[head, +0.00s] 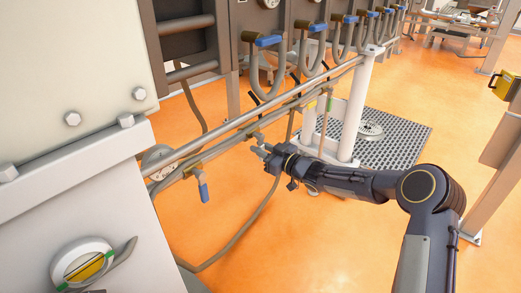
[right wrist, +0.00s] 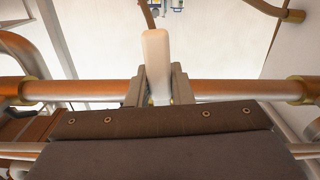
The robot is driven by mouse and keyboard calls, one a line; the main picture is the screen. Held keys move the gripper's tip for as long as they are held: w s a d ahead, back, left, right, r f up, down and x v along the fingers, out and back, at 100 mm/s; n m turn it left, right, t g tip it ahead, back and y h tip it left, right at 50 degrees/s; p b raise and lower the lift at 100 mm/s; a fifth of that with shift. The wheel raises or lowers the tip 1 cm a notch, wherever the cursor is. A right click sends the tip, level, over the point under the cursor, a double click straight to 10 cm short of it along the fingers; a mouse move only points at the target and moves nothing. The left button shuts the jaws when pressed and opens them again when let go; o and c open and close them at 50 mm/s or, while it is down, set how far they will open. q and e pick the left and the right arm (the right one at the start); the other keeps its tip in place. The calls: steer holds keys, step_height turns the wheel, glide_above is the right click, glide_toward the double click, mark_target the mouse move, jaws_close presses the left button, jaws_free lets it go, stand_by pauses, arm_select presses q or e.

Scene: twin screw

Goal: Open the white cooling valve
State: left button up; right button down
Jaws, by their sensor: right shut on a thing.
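The white valve handle (right wrist: 156,50) stands up between the two fingers of my right gripper (right wrist: 158,86) in the right wrist view. The fingers are shut on its lower part, in front of a horizontal metal pipe (right wrist: 222,88). In the head view my right gripper (head: 263,150) reaches in from the right to the lower pipe run, and it largely hides the white handle there. My left gripper is in neither view.
A blue-handled valve (head: 203,191) hangs from the lower pipe to the left. Several blue-handled valves, one here (head: 268,40), line the machine above. A white post (head: 355,105) stands behind my right arm. A hose (head: 245,228) droops below. Open orange floor (head: 330,245) lies below my arm.

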steer(key=n, duration=0.2)
steer(key=shift+w+d+n+b, duration=0.35)
steer(key=shift+w+d+n, duration=0.05)
steer(key=shift+w+d+r+n+b, duration=0.15)
steer(key=shift+w+d+n, duration=0.05)
steer(key=shift+n, duration=0.6)
steer(key=shift+w+d+r+n+b, duration=0.15)
steer(key=shift+w+d+n, duration=0.05)
steer(key=shift+n, duration=0.6)
